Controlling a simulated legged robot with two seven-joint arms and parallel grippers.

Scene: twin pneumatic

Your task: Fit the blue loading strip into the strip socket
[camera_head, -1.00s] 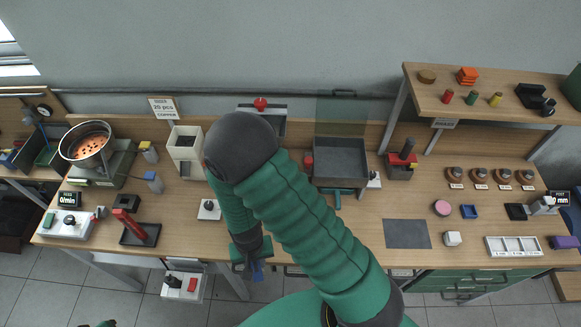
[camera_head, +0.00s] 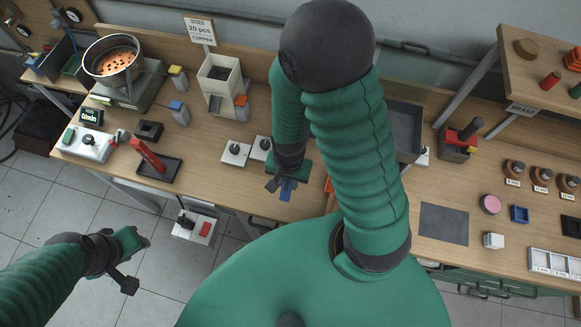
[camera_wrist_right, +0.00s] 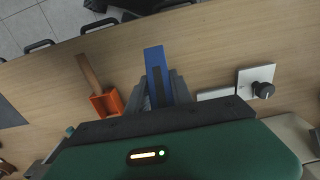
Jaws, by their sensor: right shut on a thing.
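My right gripper (camera_head: 284,186) is shut on the blue loading strip (camera_head: 289,190), near the bench's front edge in the head view. In the right wrist view the strip (camera_wrist_right: 155,67) stands out between the fingers (camera_wrist_right: 160,90), above the wooden bench top, with its far end free. My left gripper (camera_head: 128,262) is over the floor at lower left, away from the bench; its finger gap is unclear. I cannot single out the strip socket; my right arm hides part of the bench.
White plates with dark knobs (camera_head: 235,153) lie left of the right gripper. An orange scoop (camera_wrist_right: 105,102) lies beside the strip in the wrist view. A hopper (camera_head: 220,82), copper bowl (camera_head: 113,60) and red lever (camera_head: 148,154) stand left. A grey mat (camera_head: 444,224) lies right.

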